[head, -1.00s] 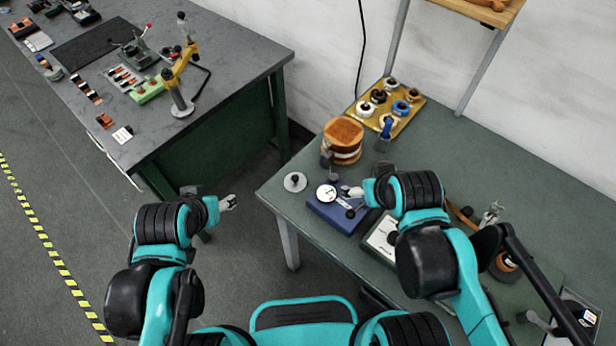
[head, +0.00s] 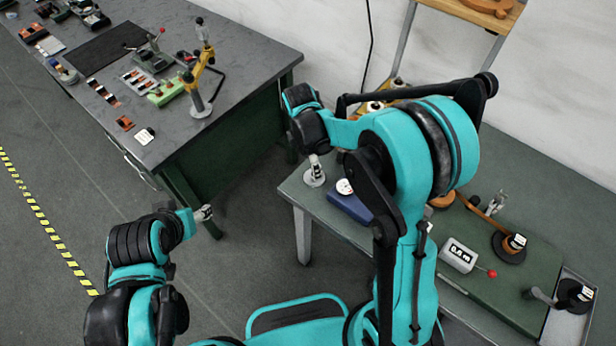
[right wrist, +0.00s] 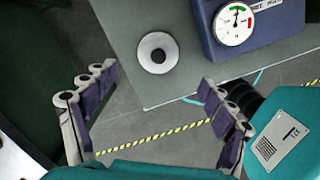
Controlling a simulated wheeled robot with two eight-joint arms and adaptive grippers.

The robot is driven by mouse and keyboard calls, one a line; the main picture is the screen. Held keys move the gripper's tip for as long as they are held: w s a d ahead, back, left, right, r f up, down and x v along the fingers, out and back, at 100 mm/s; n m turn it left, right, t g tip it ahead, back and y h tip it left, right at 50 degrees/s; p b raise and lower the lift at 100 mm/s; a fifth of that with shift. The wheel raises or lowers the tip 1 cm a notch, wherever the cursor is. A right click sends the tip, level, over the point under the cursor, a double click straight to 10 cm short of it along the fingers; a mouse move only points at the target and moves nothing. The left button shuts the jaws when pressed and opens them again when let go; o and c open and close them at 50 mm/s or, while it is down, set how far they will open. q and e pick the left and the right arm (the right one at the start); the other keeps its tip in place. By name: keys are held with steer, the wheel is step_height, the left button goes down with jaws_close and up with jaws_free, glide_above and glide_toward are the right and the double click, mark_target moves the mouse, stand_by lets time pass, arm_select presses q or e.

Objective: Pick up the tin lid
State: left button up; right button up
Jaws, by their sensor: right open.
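The tin lid, a round pale grey disc with a dark knob, lies at the corner of the right-hand table; it shows in the right wrist view (right wrist: 146,62) and, partly covered by my gripper, in the head view (head: 316,183). My right gripper (head: 314,168) hangs over that corner. In the right wrist view the right gripper (right wrist: 156,104) has its fingers wide apart with nothing between them, and the lid lies above the gap in the picture. My left gripper (head: 204,213) is over the floor left of the table, too small to read its jaws.
A blue box with a round dial gauge (right wrist: 235,25) stands right of the lid, close to it. The table's edge (right wrist: 175,98) runs close by the lid. My right arm hides the rear of this table. A second workbench (head: 235,70) with tools stands at left.

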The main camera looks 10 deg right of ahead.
steer(key=f, duration=0.2)
steer(key=f+b, duration=0.1)
steer(key=f, duration=0.2)
steer(key=d+f+b, duration=0.1)
steer(key=f, duration=0.1)
steer(key=shift+w+f, duration=0.25)
steer(key=shift+r, duration=0.1)
steer(key=shift+c, duration=0.7)
steer(key=c, duration=1)
